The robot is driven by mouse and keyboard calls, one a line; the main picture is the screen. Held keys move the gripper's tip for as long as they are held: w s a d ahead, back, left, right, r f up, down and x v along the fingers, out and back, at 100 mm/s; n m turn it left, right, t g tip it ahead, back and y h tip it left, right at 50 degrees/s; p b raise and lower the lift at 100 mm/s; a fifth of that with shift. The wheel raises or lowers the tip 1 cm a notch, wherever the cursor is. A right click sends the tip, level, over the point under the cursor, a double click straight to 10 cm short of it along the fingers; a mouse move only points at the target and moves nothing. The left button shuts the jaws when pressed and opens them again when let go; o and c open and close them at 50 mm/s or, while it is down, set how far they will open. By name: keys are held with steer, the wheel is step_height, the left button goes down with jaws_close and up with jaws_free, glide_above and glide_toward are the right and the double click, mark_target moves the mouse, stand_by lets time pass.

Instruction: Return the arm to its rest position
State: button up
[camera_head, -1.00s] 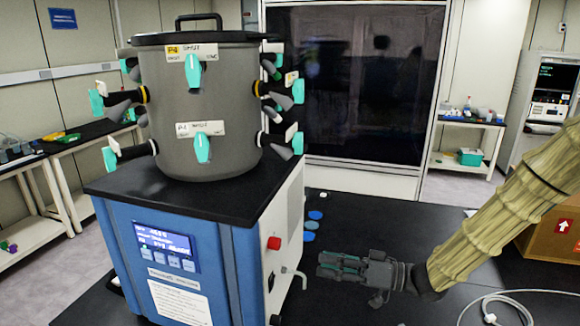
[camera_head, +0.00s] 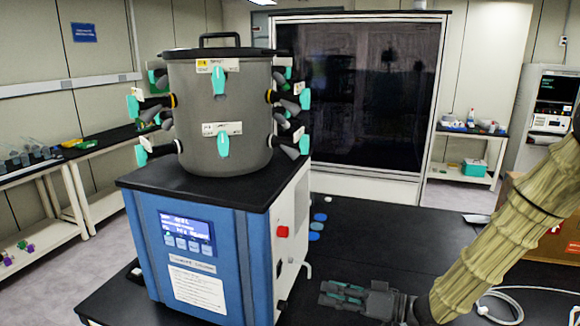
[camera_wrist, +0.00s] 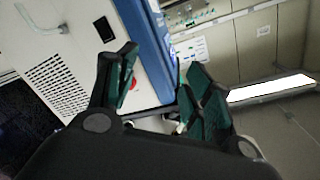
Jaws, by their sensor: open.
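My gripper (camera_head: 345,292) is low at the bottom of the head view, above the black bench to the right of the freeze dryer. My arm comes in from the right edge in a tan ribbed sleeve. In the wrist view my gripper (camera_wrist: 160,88) shows its dark fingers with green pads spread apart, with nothing between them. The freeze dryer's blue base (camera_head: 185,255) stands at the left, with its grey drum (camera_head: 220,110) on top. Its white side panel also shows in the wrist view (camera_wrist: 60,60).
A cardboard box (camera_head: 555,245) sits at the right, partly behind my arm. A white cable (camera_head: 510,305) lies near the front right. A dark glass panel (camera_head: 355,95) stands behind.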

steer(key=s+d+f+m+h, duration=0.2)
steer(key=s+f+m+h, duration=0.3)
steer(key=f, duration=0.7)
steer(key=s+d+f+h, duration=0.1)
steer(key=s+f+h, duration=0.4)
steer(key=f, duration=0.7)
steer(key=s+d+f+g+h, duration=0.25)
steer(key=s+f, duration=0.25)
steer(key=s, duration=0.4)
steer(key=s+d+f+m+g+h, duration=0.15)
steer(key=s+d+f, duration=0.25)
steer(key=s, duration=0.5)
steer(key=s+d+f+n+g+h, duration=0.1)
steer(key=s+d+f+g+h, duration=0.15)
steer(key=s+f, duration=0.45)
steer(key=shift+m+g+y, duration=0.25)
steer(key=shift+y, duration=0.2)
steer(key=f+b, duration=0.2)
steer(key=b, duration=0.1)
steer(key=s+f+b, duration=0.1)
steer(key=f+b, duration=0.1)
steer(key=b, duration=0.2)
steer(key=shift+s+f+b, duration=0.2)
steer(key=shift+f+b, duration=0.05)
steer(key=shift+b, duration=0.05)
